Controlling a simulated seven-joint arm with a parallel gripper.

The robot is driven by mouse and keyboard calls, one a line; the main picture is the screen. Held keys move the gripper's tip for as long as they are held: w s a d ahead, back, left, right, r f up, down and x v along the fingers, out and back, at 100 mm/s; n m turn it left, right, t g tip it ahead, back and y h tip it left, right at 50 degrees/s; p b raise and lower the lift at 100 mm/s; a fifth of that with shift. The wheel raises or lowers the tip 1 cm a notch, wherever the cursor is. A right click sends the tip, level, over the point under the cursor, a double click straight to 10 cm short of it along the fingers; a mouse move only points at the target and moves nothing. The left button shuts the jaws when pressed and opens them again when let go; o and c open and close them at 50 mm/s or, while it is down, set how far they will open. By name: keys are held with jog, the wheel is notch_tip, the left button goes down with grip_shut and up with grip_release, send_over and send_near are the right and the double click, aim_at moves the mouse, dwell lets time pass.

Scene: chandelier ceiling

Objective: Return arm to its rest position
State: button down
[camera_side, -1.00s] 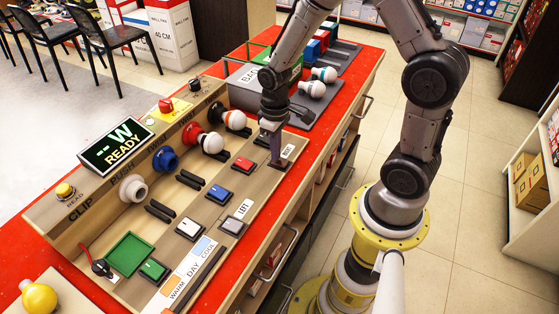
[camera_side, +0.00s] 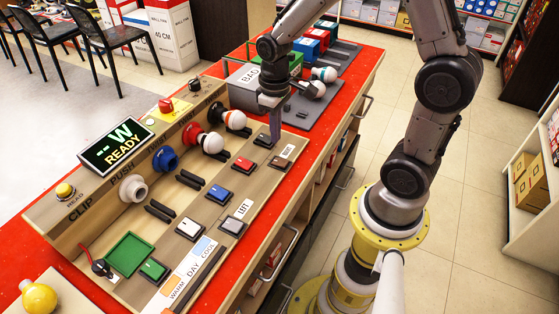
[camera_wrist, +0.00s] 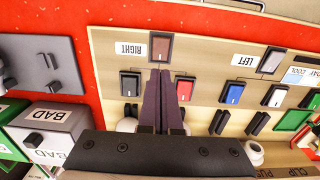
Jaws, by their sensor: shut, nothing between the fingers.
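My gripper (camera_side: 275,138) hangs over the far end of the switch board (camera_side: 205,250), its dark fingers together with nothing between them. In the wrist view the shut fingers (camera_wrist: 160,75) point at the brown-grey switch (camera_wrist: 160,47) labelled RIGHT. In the side view the fingers appear close to the black switch (camera_side: 264,141); I cannot tell whether they touch anything. A red switch (camera_side: 243,163), a blue switch (camera_side: 219,194) and a white switch (camera_side: 188,229) lie along the board. The display (camera_side: 117,147) reads "-- W READY".
Bulbs in sockets (camera_side: 212,143) stand along the board's back panel. A BAD bin (camera_side: 247,85) and a grey tray (camera_side: 325,100) with bulbs lie beyond the gripper. A yellow bulb (camera_side: 39,297) is at the near left. Open floor (camera_side: 485,215) lies right of the counter.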

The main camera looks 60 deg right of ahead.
jog(key=s+a+r+t, duration=0.1)
jog(key=a+r+t, duration=0.1)
jog(key=r, duration=0.4)
jog(key=s+a+r+t, duration=0.1)
jog(key=s+r+t, duration=0.1)
jog(key=r, duration=0.5)
jog(key=s+a+r+t, duration=0.1)
jog(key=s+a+r, duration=0.1)
jog(key=s, duration=0.9)
jog(key=shift+s+r+t, duration=0.15)
jog(key=shift+s+t, duration=0.15)
jog(key=shift+s, duration=0.05)
